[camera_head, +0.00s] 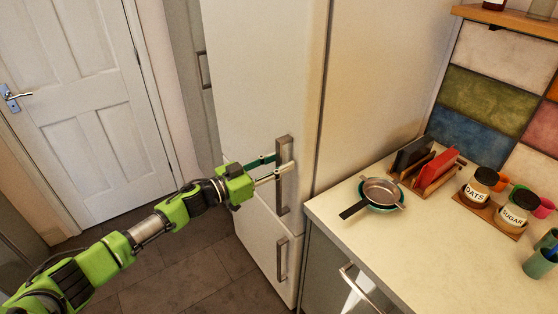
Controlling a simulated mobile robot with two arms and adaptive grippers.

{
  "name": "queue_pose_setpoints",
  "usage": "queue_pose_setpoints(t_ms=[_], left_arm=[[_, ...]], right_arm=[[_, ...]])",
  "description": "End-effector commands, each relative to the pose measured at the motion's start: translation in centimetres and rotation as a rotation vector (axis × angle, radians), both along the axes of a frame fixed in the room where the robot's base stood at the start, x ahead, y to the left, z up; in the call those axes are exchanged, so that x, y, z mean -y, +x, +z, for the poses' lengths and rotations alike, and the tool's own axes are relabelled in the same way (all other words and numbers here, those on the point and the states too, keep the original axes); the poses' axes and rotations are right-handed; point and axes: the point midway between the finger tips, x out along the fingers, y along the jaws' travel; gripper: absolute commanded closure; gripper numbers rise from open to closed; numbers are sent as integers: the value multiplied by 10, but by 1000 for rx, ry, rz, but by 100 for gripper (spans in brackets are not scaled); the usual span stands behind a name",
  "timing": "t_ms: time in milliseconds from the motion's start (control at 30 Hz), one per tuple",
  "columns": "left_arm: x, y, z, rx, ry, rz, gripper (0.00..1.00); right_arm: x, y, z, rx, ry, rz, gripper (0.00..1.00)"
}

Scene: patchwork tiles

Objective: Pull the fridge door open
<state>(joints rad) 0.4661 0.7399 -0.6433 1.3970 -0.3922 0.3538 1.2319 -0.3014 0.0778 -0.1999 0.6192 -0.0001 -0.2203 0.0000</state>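The tall white fridge (262,75) stands in the middle of the head view, and its door looks closed. A long upright metal handle (283,200) is on the upper door, near its right edge. A second, shorter handle (282,260) is on the lower door. My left gripper (283,161) is at the upper part of the long handle. Its two fingers are apart; one crosses in front of the bar, and the other reaches its left side, with its tip partly hidden. I cannot tell whether they touch the bar. My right gripper is not in view.
A counter (340,225) adjoins the fridge on the right, holding a pan (381,191), a rack with red (437,168) and dark boards, and jars (478,186). A white room door (80,100) is at left. The dark tiled floor (185,275) before the fridge is clear.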

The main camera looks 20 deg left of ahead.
Motion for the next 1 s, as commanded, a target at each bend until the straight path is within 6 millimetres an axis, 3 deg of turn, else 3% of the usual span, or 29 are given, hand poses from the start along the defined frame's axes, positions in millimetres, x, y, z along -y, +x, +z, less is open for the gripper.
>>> queue_pose_setpoints(t_ms=[267,300,400,433,767,1000], left_arm=[[1,2,0,0,1,0,68],[1,2,0,0,1,0,71],[1,2,0,1,1,0,97],[1,2,0,1,1,0,100],[-3,-2,-1,0,1,-9,100],[-24,-22,-3,0,6,-64,100]], right_arm=[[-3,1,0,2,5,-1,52],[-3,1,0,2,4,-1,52],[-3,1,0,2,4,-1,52],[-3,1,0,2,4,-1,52],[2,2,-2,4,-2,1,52],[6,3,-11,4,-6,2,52]])
